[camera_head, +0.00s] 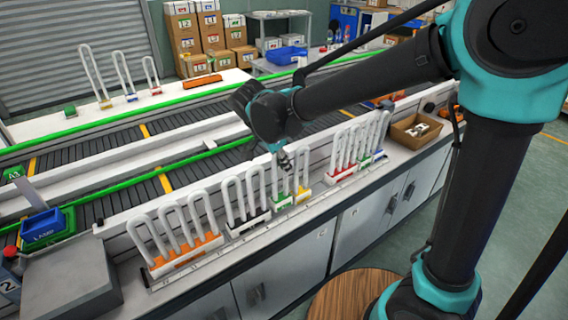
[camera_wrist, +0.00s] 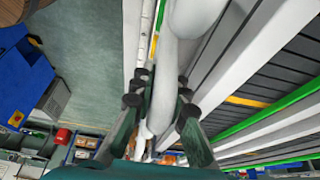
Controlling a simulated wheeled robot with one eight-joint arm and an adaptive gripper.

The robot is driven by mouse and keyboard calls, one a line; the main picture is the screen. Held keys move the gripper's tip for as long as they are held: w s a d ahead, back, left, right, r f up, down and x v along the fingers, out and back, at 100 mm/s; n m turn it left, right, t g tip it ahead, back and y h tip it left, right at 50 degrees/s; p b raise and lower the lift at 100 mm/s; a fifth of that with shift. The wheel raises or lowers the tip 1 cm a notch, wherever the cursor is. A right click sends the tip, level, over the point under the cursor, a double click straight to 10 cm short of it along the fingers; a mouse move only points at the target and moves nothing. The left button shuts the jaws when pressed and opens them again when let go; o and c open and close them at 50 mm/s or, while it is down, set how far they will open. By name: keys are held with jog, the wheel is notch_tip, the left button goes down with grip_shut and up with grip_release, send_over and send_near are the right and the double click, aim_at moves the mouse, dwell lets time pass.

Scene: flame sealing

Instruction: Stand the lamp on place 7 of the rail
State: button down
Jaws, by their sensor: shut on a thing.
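A row of white U-shaped lamps on coloured bases stands along the rail (camera_head: 205,262) on the front bench. My gripper (camera_head: 284,160) is shut on a white lamp tube near the middle of the row; this tube (camera_wrist: 164,95) runs between the fingers (camera_wrist: 158,105) in the wrist view. The held lamp appears to be the green-based lamp (camera_head: 282,202), beside a yellow-based one (camera_head: 302,193); overlap makes this uncertain. Whether its base touches the rail cannot be told. Place numbers are too small to read.
Orange-based lamps (camera_head: 185,252) and black-based lamps (camera_head: 248,225) stand to the left, red-based ones (camera_head: 340,173) to the right. A brown box (camera_head: 415,130) sits at the bench's right. The conveyor (camera_head: 120,200) lies behind. Three more lamps stand on the far bench.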

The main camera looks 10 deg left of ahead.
jog(key=shift+f, duration=0.65)
dwell(0.4)
jog(key=c, duration=1.4)
grip_release()
jog(key=v, duration=1.2)
jog(key=shift+r, duration=4.5)
